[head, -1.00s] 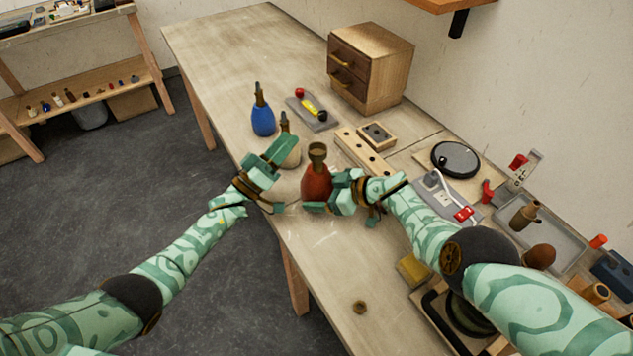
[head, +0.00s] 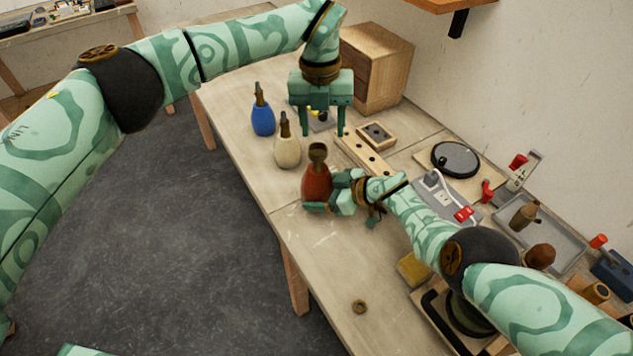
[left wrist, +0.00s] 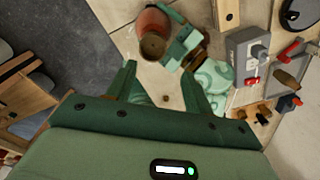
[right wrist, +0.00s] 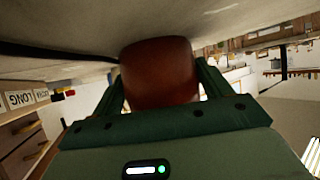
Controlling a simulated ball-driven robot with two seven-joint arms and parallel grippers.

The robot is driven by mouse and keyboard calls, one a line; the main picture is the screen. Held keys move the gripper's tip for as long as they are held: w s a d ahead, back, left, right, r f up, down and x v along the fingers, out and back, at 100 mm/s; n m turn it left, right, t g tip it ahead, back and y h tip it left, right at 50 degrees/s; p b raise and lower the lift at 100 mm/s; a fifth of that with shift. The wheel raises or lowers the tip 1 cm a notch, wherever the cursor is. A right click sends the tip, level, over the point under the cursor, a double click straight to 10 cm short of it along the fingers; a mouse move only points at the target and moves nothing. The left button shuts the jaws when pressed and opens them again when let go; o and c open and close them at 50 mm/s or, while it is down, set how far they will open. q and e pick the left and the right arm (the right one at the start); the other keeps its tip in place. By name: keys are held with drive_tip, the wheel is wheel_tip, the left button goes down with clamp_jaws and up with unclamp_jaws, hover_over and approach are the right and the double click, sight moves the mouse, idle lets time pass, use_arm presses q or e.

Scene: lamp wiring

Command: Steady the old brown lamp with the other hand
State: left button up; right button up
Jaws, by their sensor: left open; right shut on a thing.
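The old brown lamp (head: 316,186) is a reddish-brown bottle-shaped body with a dark socket on top. It stands upright on the bench, and its socket shows from above in the left wrist view (left wrist: 153,46). My right gripper (head: 318,206) is shut on its lower body from the right; the body fills the space between the fingers in the right wrist view (right wrist: 160,75). My left gripper (head: 324,134) is open and empty, pointing down above the bench behind the lamp, apart from it.
A cream lamp (head: 287,150) and a blue lamp (head: 263,120) stand to the left behind the brown one. A wooden drawer box (head: 378,65) is at the back. A wooden block with holes (head: 362,152) and a grey socket box (head: 440,195) lie right. The front bench is mostly clear, with a small ring (head: 359,307).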

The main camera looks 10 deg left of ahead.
sight(318, 149)
use_arm(q)
drive_tip(key=shift+w+a+r+y, duration=0.1)
drive_tip(key=shift+w+a+y, duration=0.2)
drive_tip(key=shift+a, duration=0.15)
drive_tip(key=shift+a+f, duration=0.1)
drive_tip(key=shift+f, duration=0.15)
wheel_tip(318, 149, down, 7)
drive_tip(key=shift+f, duration=0.2)
drive_tip(key=c, duration=0.4)
